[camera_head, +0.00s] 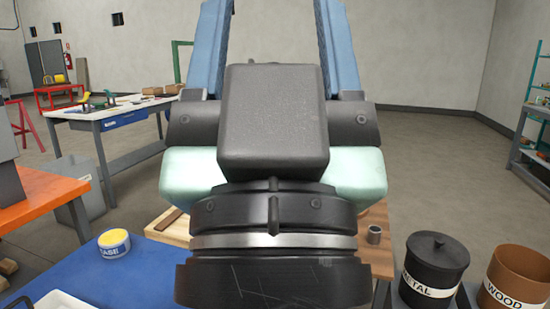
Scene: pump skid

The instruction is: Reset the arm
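My own arm fills the middle of the head view, close to the camera. Blue links rise out of the top of the picture, and a black block, pale green parts and a round black joint with a metal ring show below them. I see no gripper fingers, so my gripper is not in view. The arm hides much of the workspace behind it.
A blue surface (150,262) at lower left holds a yellow-topped tub (113,243) and part of a white tray (62,301). Black METAL (436,262) and brown WOOD (518,270) bins stand lower right. An orange-topped bench (40,193) is left. Open floor (440,170) lies right.

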